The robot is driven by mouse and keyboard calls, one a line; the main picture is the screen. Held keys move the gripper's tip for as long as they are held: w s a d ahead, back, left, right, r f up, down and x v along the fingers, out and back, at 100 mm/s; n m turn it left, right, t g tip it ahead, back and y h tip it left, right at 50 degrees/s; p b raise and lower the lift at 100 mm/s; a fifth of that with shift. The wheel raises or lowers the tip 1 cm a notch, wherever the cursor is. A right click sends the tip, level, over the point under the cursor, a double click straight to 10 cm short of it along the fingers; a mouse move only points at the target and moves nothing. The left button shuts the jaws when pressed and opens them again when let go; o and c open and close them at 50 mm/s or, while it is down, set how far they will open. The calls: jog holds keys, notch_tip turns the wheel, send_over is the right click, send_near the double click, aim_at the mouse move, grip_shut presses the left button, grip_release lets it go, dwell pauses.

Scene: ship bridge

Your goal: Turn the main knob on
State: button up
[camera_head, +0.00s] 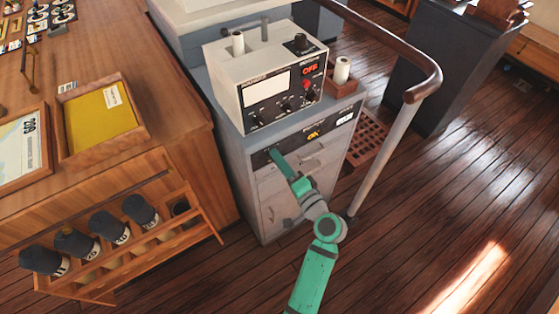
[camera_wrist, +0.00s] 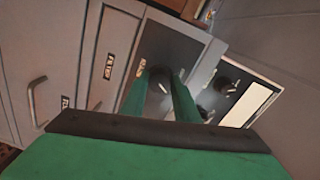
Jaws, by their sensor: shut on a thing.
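The main knob (camera_wrist: 158,86) is a dark round knob on a dark panel of the grey cabinet (camera_wrist: 117,25). In the wrist view it shows between the two green fingers of my gripper (camera_wrist: 165,73), which is shut on it. In the head view my gripper (camera_head: 275,155) reaches the left end of the dark panel strip, below the white instrument box (camera_head: 235,72). The knob is hidden there behind the fingers. The knob's marked position cannot be read.
The instrument box carries a red OFF sign (camera_head: 309,70) and several small knobs. A curved handrail (camera_head: 408,60) stands to the right of the cabinet. Wooden floor lies open at right.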

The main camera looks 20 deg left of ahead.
jog(key=o, duration=1.1)
jog(key=shift+c, duration=0.2)
jog(key=v, duration=1)
jog(key=shift+s+d, duration=0.25)
jog(key=shift+d, duration=0.05)
jog(key=shift+f, duration=0.1)
